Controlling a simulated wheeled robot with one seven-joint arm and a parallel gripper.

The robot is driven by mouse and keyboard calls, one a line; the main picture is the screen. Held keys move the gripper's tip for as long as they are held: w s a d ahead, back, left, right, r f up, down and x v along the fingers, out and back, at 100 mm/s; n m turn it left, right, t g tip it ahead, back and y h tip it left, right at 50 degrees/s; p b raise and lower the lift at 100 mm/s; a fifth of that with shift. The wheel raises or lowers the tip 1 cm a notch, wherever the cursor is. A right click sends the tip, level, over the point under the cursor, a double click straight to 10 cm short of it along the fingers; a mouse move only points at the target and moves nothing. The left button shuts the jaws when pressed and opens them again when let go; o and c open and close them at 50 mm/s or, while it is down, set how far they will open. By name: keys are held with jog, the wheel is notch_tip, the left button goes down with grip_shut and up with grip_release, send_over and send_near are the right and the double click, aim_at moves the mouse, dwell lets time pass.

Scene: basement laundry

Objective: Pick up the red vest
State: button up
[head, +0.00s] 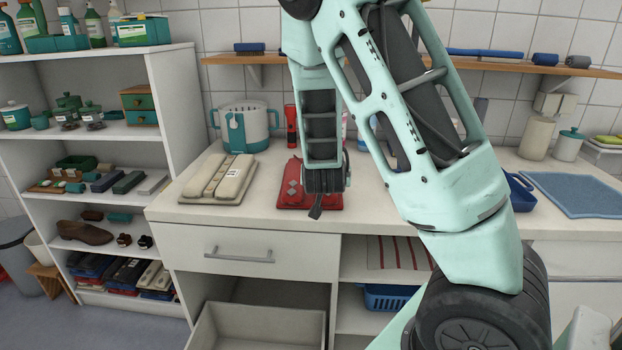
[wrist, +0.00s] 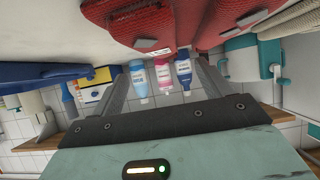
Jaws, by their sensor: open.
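The red vest (head: 292,196) lies folded on the white counter, with small grey patches on it. In the wrist view, which is upside down, the red vest (wrist: 135,22) fills the upper middle, close to the fingers. My gripper (head: 320,198) points down over the right part of the vest and hides some of it. In the wrist view my gripper (wrist: 165,78) has its two fingers spread apart, with nothing held between them. I cannot tell whether the fingertips touch the vest.
A folded beige item (head: 215,180) lies left of the vest. Behind stand a white-and-teal pot (head: 232,112) and a red flashlight (head: 291,124). Bottles (wrist: 161,78) show beyond the fingers. A blue mat (head: 580,194) lies at right. A lower drawer (head: 260,332) is open.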

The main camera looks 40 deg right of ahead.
jog(key=x, duration=0.9)
jog(key=shift+p, duration=0.3)
jog(key=c, duration=1.2)
